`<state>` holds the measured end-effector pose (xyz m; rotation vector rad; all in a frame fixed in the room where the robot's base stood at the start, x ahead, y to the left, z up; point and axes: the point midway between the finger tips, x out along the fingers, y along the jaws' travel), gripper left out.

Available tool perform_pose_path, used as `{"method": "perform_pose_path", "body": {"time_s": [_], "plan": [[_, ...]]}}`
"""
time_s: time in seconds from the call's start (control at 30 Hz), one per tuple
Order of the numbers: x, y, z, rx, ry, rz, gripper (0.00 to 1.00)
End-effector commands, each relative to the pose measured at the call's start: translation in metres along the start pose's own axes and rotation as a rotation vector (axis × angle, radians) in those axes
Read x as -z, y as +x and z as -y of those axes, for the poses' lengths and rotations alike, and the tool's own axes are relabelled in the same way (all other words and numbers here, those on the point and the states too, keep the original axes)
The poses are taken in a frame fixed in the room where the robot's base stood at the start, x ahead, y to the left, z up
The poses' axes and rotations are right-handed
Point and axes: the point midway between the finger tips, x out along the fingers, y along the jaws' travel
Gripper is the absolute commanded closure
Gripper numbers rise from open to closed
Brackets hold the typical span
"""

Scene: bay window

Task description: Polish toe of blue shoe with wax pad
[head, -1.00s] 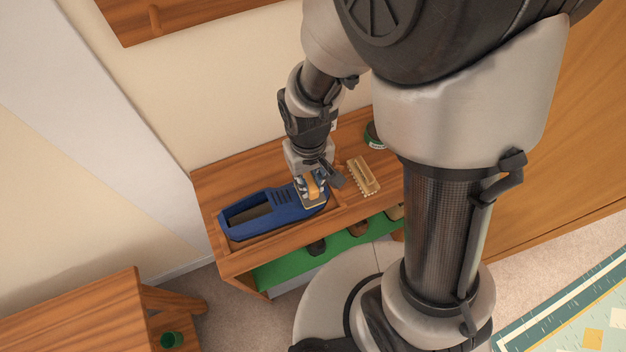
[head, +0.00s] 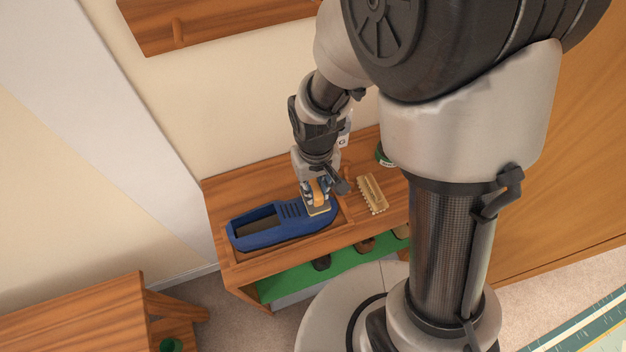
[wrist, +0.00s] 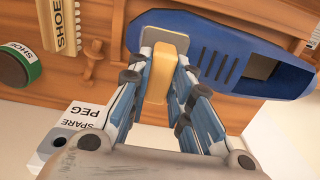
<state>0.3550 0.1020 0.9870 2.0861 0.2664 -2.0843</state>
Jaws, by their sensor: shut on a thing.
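The blue shoe (head: 262,232) lies on top of the wooden bench, its toe to the right in the head view. It also shows in the wrist view (wrist: 205,38), where its toe is at the left. My gripper (head: 319,193) is over the toe end, pointing down. It is shut on the wax pad, whose orange-yellow grip (wrist: 160,72) sits between the fingers. The pad's flat plate (wrist: 170,20) lies over the shoe's toe and looks to be touching it or very close. The pad hides part of the toe.
A wooden brush (head: 372,194) lies right of the shoe. A green round tin (head: 386,156) stands behind it. A white block marked "SPARE PEG" (wrist: 85,118) is near my gripper. A green shelf (head: 300,273) with dark shoes is below. A wooden stool (head: 80,310) stands at lower left.

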Motion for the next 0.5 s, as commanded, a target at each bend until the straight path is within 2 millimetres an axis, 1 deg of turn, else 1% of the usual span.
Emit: {"method": "perform_pose_path", "body": {"time_s": [0.1, 0.37, 0.5], "plan": [[-0.010, -0.001, 0.000, 0.000, 0.000, -0.001, 1.00], [-0.019, -0.001, -0.001, 0.000, 0.000, 0.000, 1.00], [-0.031, 0.000, -0.001, 0.000, -0.001, 0.000, 1.00]]}}
